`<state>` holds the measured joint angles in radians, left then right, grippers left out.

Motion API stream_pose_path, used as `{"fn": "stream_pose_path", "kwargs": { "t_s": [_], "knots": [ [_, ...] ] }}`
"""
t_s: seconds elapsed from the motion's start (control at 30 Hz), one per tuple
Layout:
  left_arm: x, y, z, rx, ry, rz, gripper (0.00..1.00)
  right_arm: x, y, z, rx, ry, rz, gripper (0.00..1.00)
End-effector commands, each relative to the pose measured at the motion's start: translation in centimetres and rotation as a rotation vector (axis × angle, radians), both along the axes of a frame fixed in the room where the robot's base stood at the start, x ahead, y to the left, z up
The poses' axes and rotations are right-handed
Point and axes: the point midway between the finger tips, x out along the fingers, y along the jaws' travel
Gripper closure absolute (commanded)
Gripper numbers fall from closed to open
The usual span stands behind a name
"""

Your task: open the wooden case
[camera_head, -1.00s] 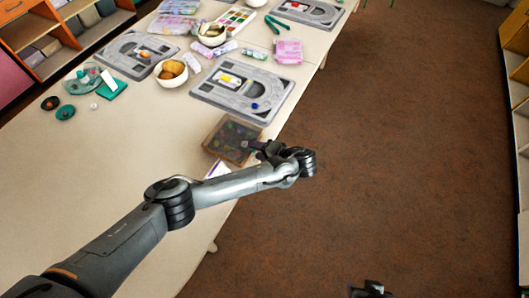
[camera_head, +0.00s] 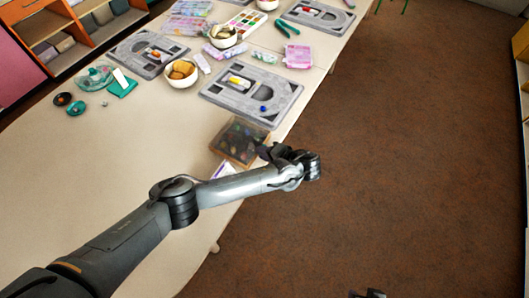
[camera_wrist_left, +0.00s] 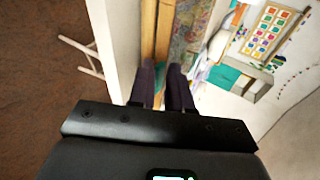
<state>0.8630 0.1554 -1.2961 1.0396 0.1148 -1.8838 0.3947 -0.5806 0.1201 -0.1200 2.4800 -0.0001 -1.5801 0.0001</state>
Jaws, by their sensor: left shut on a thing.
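The wooden case (camera_head: 229,154) sits at the table's right edge, with a brown wooden rim and dark, coloured contents under its top. My left gripper (camera_head: 266,152) reaches it from the lower right in the head view and is shut on its near right edge. In the left wrist view, the two dark fingers (camera_wrist_left: 162,88) meet the wooden edge (camera_wrist_left: 157,35), with mottled coloured contents beside it. I cannot tell whether the lid is raised. A dark piece at the bottom of the head view looks like my right gripper (camera_head: 370,293), mostly cut off.
A grey bead board (camera_head: 285,103) lies just beyond the case, with another (camera_head: 120,45) farther left. A white bowl (camera_head: 168,77) and teal items (camera_head: 122,89) stand to the left. The table's (camera_head: 110,160) near left is clear. Brown carpet lies right of the edge.

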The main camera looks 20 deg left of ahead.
Motion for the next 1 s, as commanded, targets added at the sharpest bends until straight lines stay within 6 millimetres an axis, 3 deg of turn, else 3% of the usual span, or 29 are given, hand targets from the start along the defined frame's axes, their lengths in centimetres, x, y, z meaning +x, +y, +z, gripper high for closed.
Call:
{"fn": "stream_pose_path", "kwargs": {
  "t_s": [0.6,1.0],
  "knots": [
    [0.1,0.7,3.3,-0.152,0.024,0.0,1.0,0.0,0.0,5.7,0.0,-0.001,0.0,0.57],
    [0.1,0.9,3.4,-0.176,0.028,0.0,1.0,0.0,0.0,6.2,0.0,-0.001,0.0,0.57]
  ]
}}
